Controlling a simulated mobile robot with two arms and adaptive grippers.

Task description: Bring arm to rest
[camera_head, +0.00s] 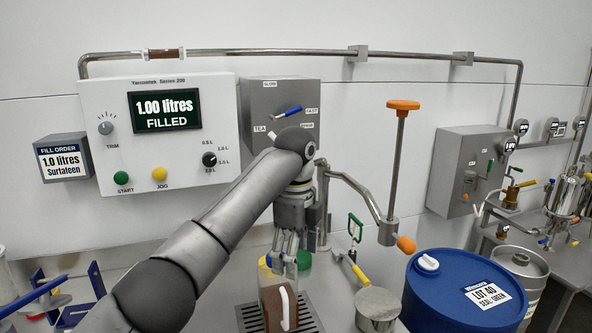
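One arm of mine comes in from the lower left and crosses the middle of the view. Its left gripper (285,268) hangs with its fingers pointing down. In the picture it is just above and partly in front of a jug (273,305) of brown liquid with a white handle. I cannot tell whether the fingers touch the jug or how far apart they are. The jug stands on a dark drain grate (249,318). My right gripper is not in view.
The filler panel (160,90) reads "1.00 litres FILLED". Right of my gripper stand a metal pot (377,308) and a blue drum (450,300). A tall orange-topped lever (398,150) rises behind them. Blue racks (75,300) are at the lower left.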

